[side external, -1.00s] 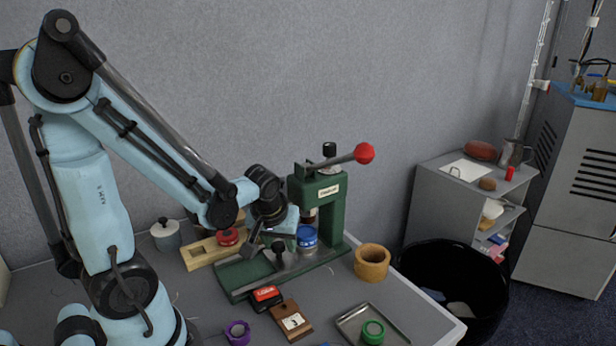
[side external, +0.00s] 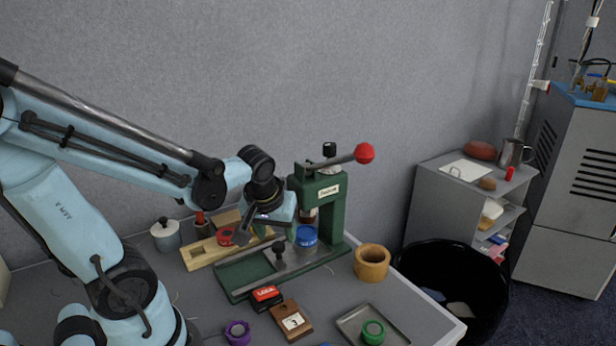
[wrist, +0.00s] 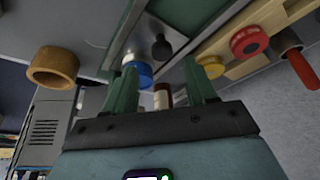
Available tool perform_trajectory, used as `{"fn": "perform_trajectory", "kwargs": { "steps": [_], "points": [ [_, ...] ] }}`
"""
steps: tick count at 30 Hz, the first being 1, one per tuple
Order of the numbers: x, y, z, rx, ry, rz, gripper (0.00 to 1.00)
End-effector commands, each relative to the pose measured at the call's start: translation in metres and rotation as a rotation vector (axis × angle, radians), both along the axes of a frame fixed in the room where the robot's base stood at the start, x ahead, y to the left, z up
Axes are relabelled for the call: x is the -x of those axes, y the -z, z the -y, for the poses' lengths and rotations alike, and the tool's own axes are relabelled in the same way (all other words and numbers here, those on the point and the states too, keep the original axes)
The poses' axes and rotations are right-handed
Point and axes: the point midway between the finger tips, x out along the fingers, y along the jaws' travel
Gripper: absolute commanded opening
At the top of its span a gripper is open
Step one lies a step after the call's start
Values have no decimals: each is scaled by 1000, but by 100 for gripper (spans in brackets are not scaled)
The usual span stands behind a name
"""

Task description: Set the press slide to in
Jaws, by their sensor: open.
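The green press (side external: 328,205) stands on the table with its red-ball lever (side external: 364,153) pointing right. Its metal slide (side external: 290,262) carries a black upright knob (side external: 279,248), also in the wrist view (wrist: 162,48). A blue round piece (side external: 306,236) sits at or just in front of the space under the ram; the exact alignment is unclear. My gripper (side external: 265,232) is open and empty, above and behind the knob at the press's left side. In the wrist view, its green fingers (wrist: 160,70) are spread, with the knob beyond them, not held.
A wooden block (side external: 205,255) with a red round piece (side external: 226,236) lies left of the press. A wooden ring (side external: 372,262) stands right. A red-and-black stamp (side external: 267,297), brown tag block (side external: 291,320) and metal tray (side external: 350,322) lie in front. A black bin (side external: 455,275) is beyond the edge.

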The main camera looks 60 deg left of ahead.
Motion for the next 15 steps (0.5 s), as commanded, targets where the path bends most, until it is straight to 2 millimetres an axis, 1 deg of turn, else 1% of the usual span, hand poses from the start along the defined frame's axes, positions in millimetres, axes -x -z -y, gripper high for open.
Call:
{"fn": "perform_trajectory", "kwargs": {
  "steps": [15],
  "points": [
    [15, -51, 15, -1, 2, 0, 56]
  ]
}}
